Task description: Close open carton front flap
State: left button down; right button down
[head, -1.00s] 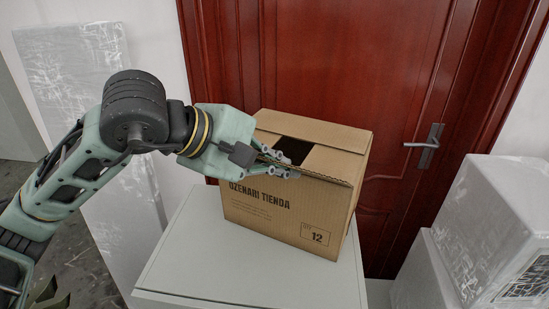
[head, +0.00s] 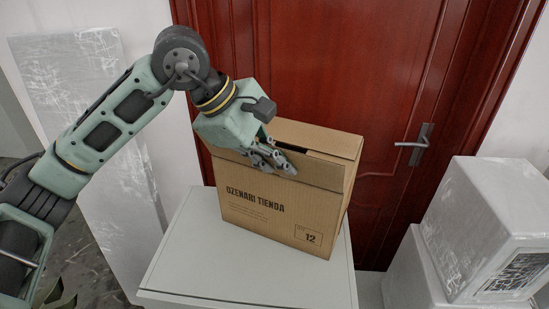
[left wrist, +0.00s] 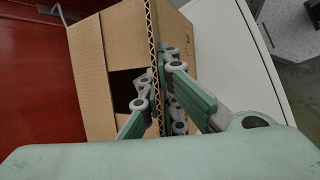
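The open carton (head: 275,205) stands upright on a white cabinet. Its front flap (head: 325,177) is raised along the front top edge, roughly in line with the front face, and hides most of the opening. In the left wrist view the flap's corrugated edge (left wrist: 152,40) runs between my fingers. My left gripper (head: 272,160) is at the flap's left-middle part, with fingers on both sides of it, closed in on the board. The dark opening (left wrist: 122,88) shows beside one finger. Finger contact on the inner side is partly hidden. My right gripper is not in view.
The white cabinet top (head: 180,255) has free room left of the carton. A red door (head: 330,60) with a handle (head: 413,145) is close behind. Wrapped white boxes (head: 485,225) are stacked at the right. A wrapped panel (head: 80,90) leans at the left.

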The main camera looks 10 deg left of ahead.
pick_arm(q)
jog(key=c, duration=2)
grip_release()
jog(key=v, duration=1.2)
